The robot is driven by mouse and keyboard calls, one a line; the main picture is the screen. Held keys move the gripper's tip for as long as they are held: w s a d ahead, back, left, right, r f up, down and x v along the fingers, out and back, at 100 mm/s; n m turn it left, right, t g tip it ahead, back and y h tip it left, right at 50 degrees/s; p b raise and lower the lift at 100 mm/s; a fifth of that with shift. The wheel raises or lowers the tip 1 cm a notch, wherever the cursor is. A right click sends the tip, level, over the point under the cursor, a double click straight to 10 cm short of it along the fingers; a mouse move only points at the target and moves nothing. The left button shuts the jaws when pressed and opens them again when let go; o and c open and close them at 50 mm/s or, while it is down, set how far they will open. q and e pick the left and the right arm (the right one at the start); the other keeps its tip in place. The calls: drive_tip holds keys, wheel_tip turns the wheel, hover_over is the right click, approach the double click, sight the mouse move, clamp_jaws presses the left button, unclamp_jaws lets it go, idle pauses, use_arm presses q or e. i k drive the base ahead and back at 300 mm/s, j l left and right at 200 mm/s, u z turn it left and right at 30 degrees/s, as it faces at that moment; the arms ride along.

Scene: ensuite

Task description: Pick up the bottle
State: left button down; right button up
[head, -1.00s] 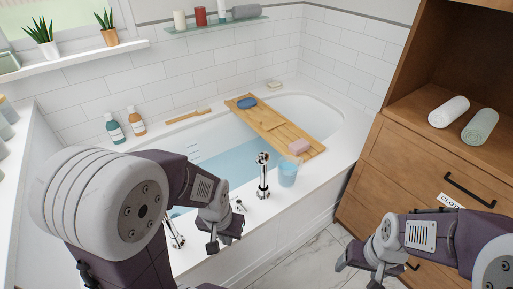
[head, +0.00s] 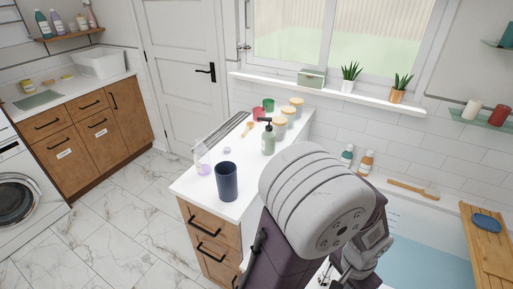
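Several bottles are in view. A green pump bottle (head: 268,140) stands upright on the white counter (head: 215,165), left of my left arm. A teal bottle (head: 347,155) and an amber bottle (head: 366,162) stand on the tub's rim against the tiled wall. More bottles, including a teal one (head: 43,25), stand on the wooden shelf at the far left. My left arm covers the lower middle of the view, and its wrist end (head: 368,250) shows near the bottom edge. I cannot make out its fingers clearly. My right gripper is out of view.
Lidded jars (head: 288,115), a red cup (head: 259,114) and a green cup (head: 268,104) stand behind. The marble floor (head: 120,215) to the left is clear.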

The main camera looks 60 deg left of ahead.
sight(201, 156)
drive_tip(key=k+u, duration=0.15)
drive_tip(key=u, duration=2.5)
drive_tip(key=i+j, duration=0.25)
drive_tip(key=j+z, duration=0.05)
drive_tip(key=j, duration=0.05)
